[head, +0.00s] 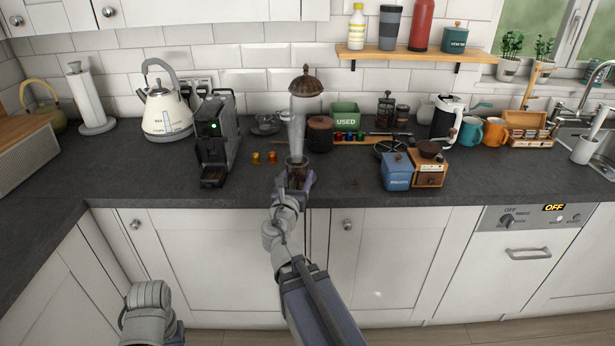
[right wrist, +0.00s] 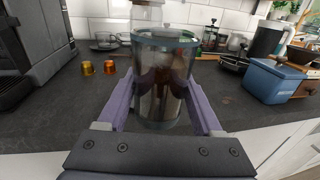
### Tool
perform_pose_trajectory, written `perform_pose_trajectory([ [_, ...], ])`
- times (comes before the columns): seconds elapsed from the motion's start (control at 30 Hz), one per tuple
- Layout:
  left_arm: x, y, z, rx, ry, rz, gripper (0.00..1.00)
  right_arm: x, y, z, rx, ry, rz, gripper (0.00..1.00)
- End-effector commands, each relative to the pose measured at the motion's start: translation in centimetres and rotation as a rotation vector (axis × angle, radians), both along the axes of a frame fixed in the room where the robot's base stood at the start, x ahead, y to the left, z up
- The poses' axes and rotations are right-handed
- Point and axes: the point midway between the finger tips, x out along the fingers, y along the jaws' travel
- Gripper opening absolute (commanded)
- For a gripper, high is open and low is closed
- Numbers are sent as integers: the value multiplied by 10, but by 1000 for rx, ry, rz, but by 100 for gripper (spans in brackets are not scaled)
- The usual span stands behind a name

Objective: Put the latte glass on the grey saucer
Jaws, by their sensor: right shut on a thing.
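In the head view my right gripper (head: 298,180) is shut on the glass (head: 296,162) near the worktop's front edge, left of centre. Whether its base touches the worktop is not clear. Small clear glassware (head: 266,124) sits at the back, right of the coffee machine; I cannot tell whether the grey saucer is among it. My left gripper is out of view.
A black coffee machine (head: 216,140) stands left, with two small capsules (head: 264,157) beside it. A blue box (head: 397,172) and wooden mill (head: 429,165) are right. Bare worktop (head: 345,180) lies between.

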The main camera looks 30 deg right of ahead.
Motion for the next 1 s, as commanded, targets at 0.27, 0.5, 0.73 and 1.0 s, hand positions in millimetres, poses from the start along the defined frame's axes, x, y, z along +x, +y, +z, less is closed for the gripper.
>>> perform_pose_trajectory([
  [0.27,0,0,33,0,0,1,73,35,-18,33,-1,1,-39,0],
  [0.5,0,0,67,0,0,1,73,76,-42,67,-1,1,-92,0],
  [0.73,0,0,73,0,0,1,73,87,-51,73,-1,1,-114,0],
  [1.0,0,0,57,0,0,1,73,86,-51,57,-1,1,-113,0],
])
